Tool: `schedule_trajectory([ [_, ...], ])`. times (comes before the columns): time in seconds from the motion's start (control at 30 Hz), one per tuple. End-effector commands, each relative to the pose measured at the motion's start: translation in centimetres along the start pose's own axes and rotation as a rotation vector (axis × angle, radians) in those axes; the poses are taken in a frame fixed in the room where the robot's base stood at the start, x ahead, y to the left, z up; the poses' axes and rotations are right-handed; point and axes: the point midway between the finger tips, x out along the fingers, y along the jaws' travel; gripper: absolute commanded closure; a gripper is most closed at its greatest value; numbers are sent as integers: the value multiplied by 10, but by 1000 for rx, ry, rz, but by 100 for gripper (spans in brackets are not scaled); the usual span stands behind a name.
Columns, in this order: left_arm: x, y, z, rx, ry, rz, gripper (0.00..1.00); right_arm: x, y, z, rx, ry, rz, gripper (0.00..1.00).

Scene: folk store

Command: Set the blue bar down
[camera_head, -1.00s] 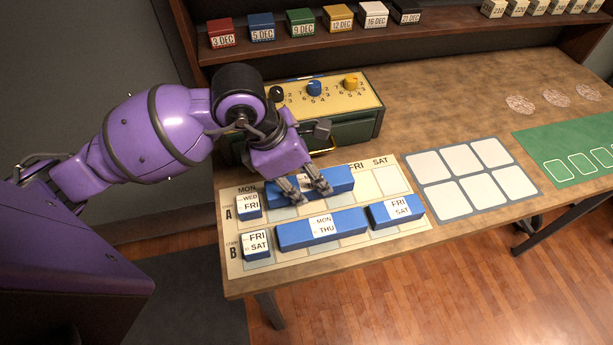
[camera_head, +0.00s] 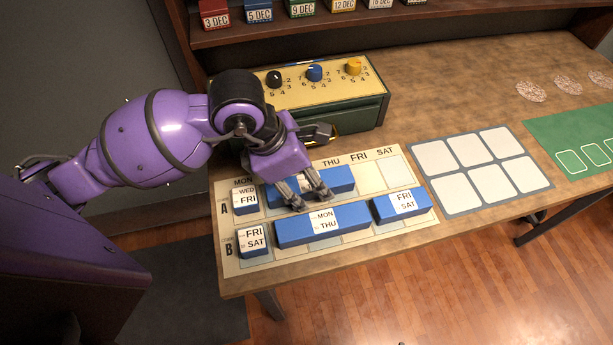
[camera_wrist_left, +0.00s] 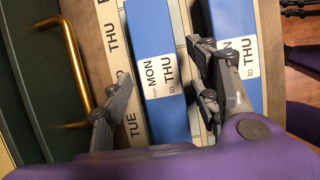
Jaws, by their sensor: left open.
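A planning board (camera_head: 400,172) with rows A and B lies on the counter. A long blue bar (camera_head: 341,179) lies in row A, partly hidden by my left gripper (camera_head: 309,199) in the head view. In the left wrist view this row A bar (camera_wrist_left: 152,30), with a MON to THU label, lies between the spread fingers. My left gripper is open, and its fingers (camera_wrist_left: 165,95) show apart on either side of that bar. A second long blue bar (camera_head: 293,232), labelled MON to THU, lies in row B.
Short blue blocks (camera_head: 245,201) (camera_head: 253,241) sit at the board's left, and a FRI SAT bar (camera_head: 388,211) at its right. A green box with knobs (camera_head: 350,112) stands behind, with a brass handle (camera_wrist_left: 75,70). A grey card mat (camera_head: 443,201) lies right.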

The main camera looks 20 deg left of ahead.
Motion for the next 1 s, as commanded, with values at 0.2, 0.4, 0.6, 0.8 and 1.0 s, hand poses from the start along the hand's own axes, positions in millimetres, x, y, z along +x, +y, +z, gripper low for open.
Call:
schedule_trajectory([
  [0.2,-10,1,2,1,-1,3,45,-2,1,-4,0,5,1,60],
  [0.4,-48,2,2,3,-2,6,45,-3,1,-6,0,8,1,60],
  [0.6,-90,1,2,2,-1,5,45,-4,1,-8,1,11,1,60],
  [0.8,-117,1,2,0,0,2,45,-5,1,-10,2,13,0,60],
  [1.0,-124,0,2,1,0,-1,45,-5,1,-9,2,11,0,60],
])
